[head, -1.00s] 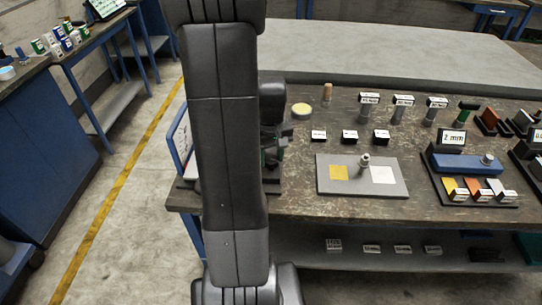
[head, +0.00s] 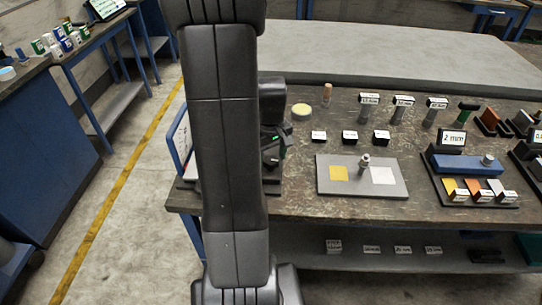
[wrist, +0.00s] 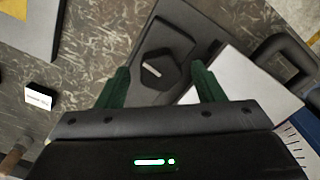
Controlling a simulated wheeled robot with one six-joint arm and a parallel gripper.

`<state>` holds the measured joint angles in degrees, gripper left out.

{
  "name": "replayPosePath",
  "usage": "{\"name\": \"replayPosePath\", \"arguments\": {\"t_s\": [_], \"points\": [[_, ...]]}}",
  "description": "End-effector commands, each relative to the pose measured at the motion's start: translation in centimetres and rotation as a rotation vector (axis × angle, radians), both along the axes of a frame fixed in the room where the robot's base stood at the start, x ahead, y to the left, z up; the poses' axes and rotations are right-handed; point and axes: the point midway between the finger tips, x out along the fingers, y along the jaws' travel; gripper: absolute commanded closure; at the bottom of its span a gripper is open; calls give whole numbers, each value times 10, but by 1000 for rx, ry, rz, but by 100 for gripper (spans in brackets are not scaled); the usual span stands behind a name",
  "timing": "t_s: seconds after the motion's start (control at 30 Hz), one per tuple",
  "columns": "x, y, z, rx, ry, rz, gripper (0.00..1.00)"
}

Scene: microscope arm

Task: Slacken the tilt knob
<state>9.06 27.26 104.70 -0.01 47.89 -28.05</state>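A dark, angular knob (wrist: 160,74) with a small pale mark on top shows in the wrist view. It sits on a dark base plate (wrist: 172,38); I take it to be the tilt knob. My gripper (wrist: 160,66) has two green fingers spread wide, one to each side of the knob in the picture, with clear gaps. It is open and empty. Whether the fingertips are down at the knob's height I cannot tell. In the head view my gripper (head: 274,146) shows only partly at the table's left end, and my arm hides the knob there.
A grey board (head: 335,187) with yellow and white patches lies right of my gripper on the worktable (head: 300,208). Small label blocks (head: 319,136) stand behind it. A white sheet-like surface (wrist: 240,85) lies beside the knob base.

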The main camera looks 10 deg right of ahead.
Motion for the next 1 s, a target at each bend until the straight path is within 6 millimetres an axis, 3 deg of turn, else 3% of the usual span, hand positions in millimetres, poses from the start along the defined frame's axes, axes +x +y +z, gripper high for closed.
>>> {"name": "replayPosePath", "arguments": {"t_s": [0.37,0.47,0.8,1.0], "points": [[0,0,6,0,0,-1,38],[0,0,20,0,-2,-1,38],[1,0,96,-1,-4,0,38],[0,0,127,0,-2,0,38]]}}
